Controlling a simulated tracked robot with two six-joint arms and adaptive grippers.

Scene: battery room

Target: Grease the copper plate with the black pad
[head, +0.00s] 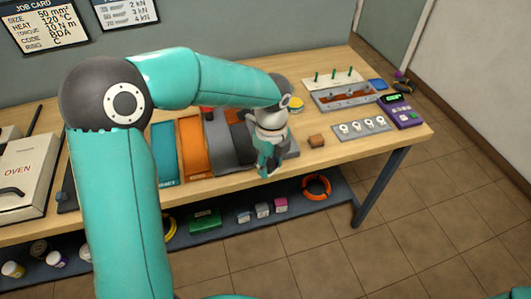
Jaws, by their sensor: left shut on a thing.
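My left gripper (264,172) points down over the front part of the bench, right of the orange panel. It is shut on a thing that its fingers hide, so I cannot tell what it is. A dark grey-black piece (241,142) lies just left of the gripper, partly covered by my arm. I cannot tell whether it is the black pad. A reddish-brown copper-coloured strip (345,95) lies in a grey tray at the back right; I cannot tell whether it is the copper plate. My right gripper is not in view.
An oven (28,165) stands at the left. The bench (385,150) has free wood near its right front edge.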

